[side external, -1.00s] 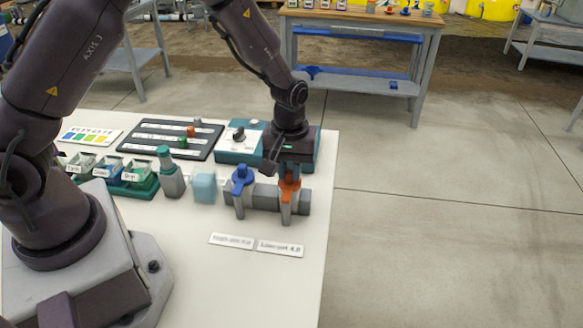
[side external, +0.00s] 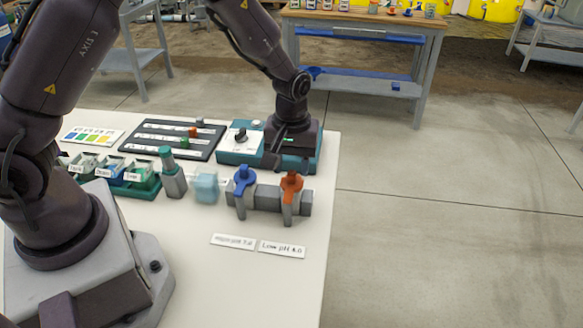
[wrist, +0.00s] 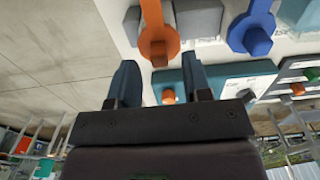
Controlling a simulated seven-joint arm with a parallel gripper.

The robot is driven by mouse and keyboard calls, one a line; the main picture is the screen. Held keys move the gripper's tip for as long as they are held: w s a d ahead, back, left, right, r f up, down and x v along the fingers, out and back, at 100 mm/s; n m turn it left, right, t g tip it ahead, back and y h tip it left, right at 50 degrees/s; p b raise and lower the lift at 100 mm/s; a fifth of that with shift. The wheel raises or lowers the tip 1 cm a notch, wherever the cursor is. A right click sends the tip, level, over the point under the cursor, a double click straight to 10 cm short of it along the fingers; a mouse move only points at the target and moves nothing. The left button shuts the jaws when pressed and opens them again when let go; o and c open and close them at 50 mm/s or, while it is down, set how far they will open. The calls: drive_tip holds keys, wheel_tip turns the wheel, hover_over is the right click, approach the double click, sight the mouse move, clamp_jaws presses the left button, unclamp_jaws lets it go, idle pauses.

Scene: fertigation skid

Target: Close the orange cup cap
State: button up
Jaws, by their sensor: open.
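The orange cup cap (side external: 291,183) sits on a grey holder at the right end of the grey block (side external: 268,198). It has a round head and a strap-like tab, and the wrist view shows it (wrist: 157,42) just beyond my fingertips. I cannot tell how firmly it is seated. A blue cap (side external: 243,178) of the same form is to its left; it also shows in the wrist view (wrist: 250,38). My gripper (side external: 288,158) is open and empty just behind and above the orange cap; its two fingers show apart in the wrist view (wrist: 158,72).
A teal box (side external: 240,151) with a dark knob stands behind, partly hidden by my gripper. A grey bottle with a green top (side external: 172,172) and a pale blue cube (side external: 206,187) stand left. Two label plates (side external: 282,248) lie in front. The table's front right is clear.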

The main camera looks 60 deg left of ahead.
sight(289, 172)
wheel_tip(289, 172, up, 11)
drive_tip(key=shift+r, duration=0.2)
idle(0.4)
drive_tip(key=s+r+m+t, duration=0.2)
drive_tip(key=s+r+m, duration=0.2)
drive_tip(key=s, duration=0.6)
drive_tip(key=s+a+r+m+t, duration=0.1)
drive_tip(key=s+r+m+t, duration=0.2)
drive_tip(key=s+r, duration=0.6)
drive_tip(key=shift+s+m+t, duration=0.3)
drive_tip(key=shift+s+m, duration=0.2)
drive_tip(key=shift+m, duration=0.6)
drive_tip(key=shift+a, duration=0.1)
